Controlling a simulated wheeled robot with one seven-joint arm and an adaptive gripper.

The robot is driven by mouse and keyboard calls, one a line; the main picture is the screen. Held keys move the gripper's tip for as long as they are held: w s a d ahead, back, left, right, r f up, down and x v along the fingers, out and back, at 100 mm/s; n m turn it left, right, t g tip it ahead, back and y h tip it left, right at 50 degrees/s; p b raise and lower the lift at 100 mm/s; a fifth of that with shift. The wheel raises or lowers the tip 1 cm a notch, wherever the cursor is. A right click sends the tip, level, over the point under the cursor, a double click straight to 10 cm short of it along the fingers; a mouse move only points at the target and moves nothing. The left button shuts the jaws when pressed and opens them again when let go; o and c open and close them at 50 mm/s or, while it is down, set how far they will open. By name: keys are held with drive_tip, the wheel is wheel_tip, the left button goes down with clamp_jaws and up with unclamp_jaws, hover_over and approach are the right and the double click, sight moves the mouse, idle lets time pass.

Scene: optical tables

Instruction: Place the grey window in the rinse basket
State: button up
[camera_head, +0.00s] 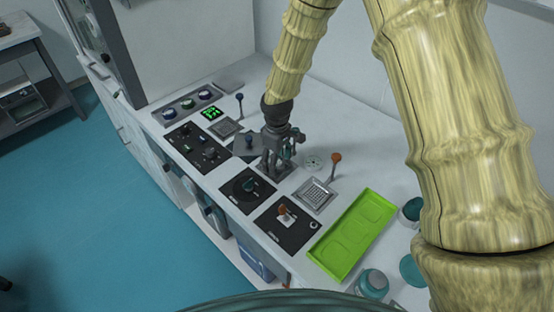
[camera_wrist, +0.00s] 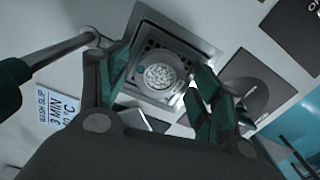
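In the wrist view a square dark-grey frame with a perforated rim (camera_wrist: 146,30) holds a pale, speckled round piece (camera_wrist: 160,76). I cannot tell whether this piece is the grey window. My gripper (camera_wrist: 165,92) has its two teal-padded fingers spread, one on each side of the frame, with nothing clearly held between them. In the head view my gripper (camera_head: 283,152) points down at the middle of the bench and hides what is beneath it. A metal mesh basket (camera_head: 315,195) with an orange-knobbed handle stands to its right. I cannot tell which basket is the rinse basket.
Black control panels (camera_head: 248,188) line the front edge. A lime-green tray (camera_head: 352,235) lies at right, with teal-lidded jars (camera_head: 371,283) beside it. A wash label (camera_wrist: 62,108) shows in the wrist view.

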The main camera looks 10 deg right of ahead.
drive_tip(key=shift+r, duration=0.15)
wheel_tip(320, 180, up, 12)
drive_tip(key=b, duration=0.3)
idle(0.6)
idle(2.4)
